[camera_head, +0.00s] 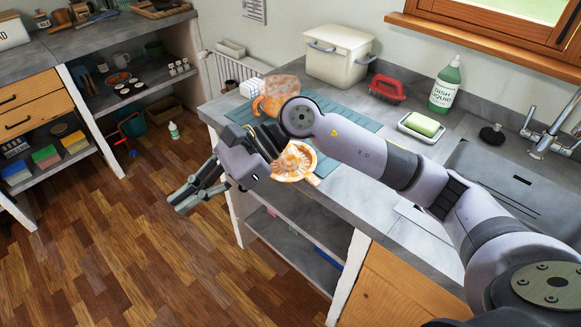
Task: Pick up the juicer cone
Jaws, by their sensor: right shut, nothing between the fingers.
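The juicer cone (295,162) is orange and white with a ribbed middle. It is near the front edge of the grey counter, and my right arm and wrist hide part of it. My right gripper (183,200) is shut and empty. It reaches past the cone to the left, over the open space in front of the counter, with its fingers pointing down-left. The cone is beside the gripper's wrist, and I cannot tell whether they touch. My left gripper is not in view.
An orange mottled jug (281,92) stands behind the arm on a blue-grey mat (362,122). A cream bin (337,55), red brush (387,88), green soap bottle (445,88) and soap dish (418,128) line the back. A sink (500,185) is at right.

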